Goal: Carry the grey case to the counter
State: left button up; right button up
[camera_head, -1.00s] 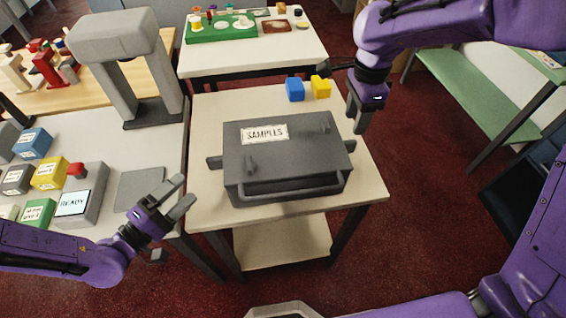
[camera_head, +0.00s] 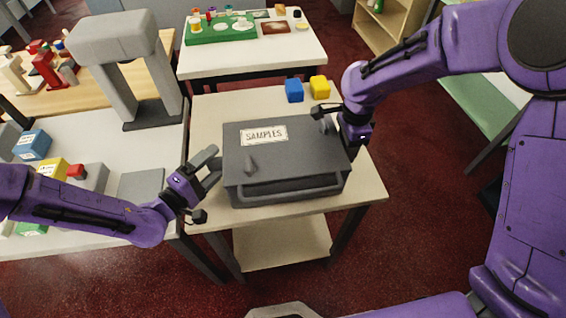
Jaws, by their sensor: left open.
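The grey case (camera_head: 290,163), labelled SAMPLES, lies flat and closed on a pale small table (camera_head: 215,110). A bar handle runs along its near side. My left gripper (camera_head: 209,163) is open at the case's left end, its fingers around or just beside the side handle there, which they hide. My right gripper (camera_head: 345,138) is at the case's right end, close against it. Its fingers are mostly hidden, so I cannot tell whether they hold anything. The task's counter is not marked; a white-topped surface (camera_head: 115,155) stands left of the small table.
A blue block (camera_head: 294,90) and a yellow block (camera_head: 320,87) sit behind the case. A grey arch-shaped device (camera_head: 115,60) stands on the left surface. A back table (camera_head: 270,58) holds a green tray (camera_head: 222,37). Red floor is open at right.

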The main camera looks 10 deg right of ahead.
pick_arm(q)
jog(key=c, duration=1)
pick_arm(e)
grip_shut()
pick_arm(q)
grip_shut()
